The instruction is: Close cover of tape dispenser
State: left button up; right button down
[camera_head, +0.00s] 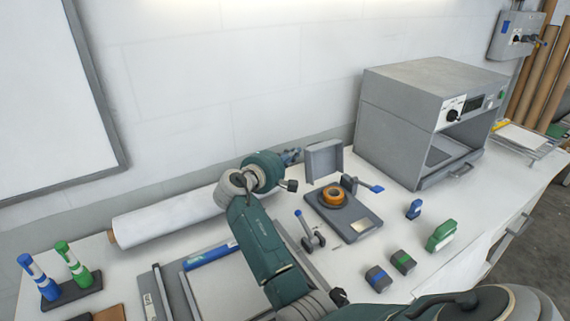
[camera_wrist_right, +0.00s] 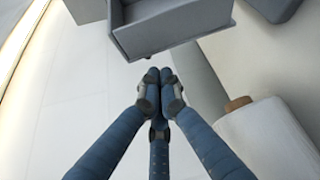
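The tape dispenser is a grey base (camera_head: 355,220) holding an orange tape roll (camera_head: 333,197). Its grey box-like cover (camera_head: 324,161) stands raised at the back of the base, so the dispenser is open. My right gripper (camera_head: 291,156) is just left of the cover, near the wall, partly hidden behind my wrist. In the right wrist view, the blue fingers of this gripper (camera_wrist_right: 158,77) have their tips together with nothing visible between them. The cover (camera_wrist_right: 175,28) is just beyond the fingertips there; I cannot tell whether they touch. My left gripper is not in view.
A white roll (camera_head: 170,215) lies along the wall at left. A grey oven-like machine (camera_head: 400,125) stands right of the dispenser. A small blue-handled lever tool (camera_head: 308,230), dark blocks (camera_head: 378,278) and a green item (camera_head: 441,236) lie in front. Markers (camera_head: 75,263) stand front left.

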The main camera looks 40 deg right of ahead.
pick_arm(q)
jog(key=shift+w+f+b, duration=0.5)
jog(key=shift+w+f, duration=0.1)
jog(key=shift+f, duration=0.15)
pick_arm(e)
jog(key=shift+x, duration=1.6)
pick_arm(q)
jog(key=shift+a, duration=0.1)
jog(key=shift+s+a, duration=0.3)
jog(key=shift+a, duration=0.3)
pick_arm(e)
jog(key=shift+s+a+r, duration=0.1)
jog(key=shift+s+r, duration=0.15)
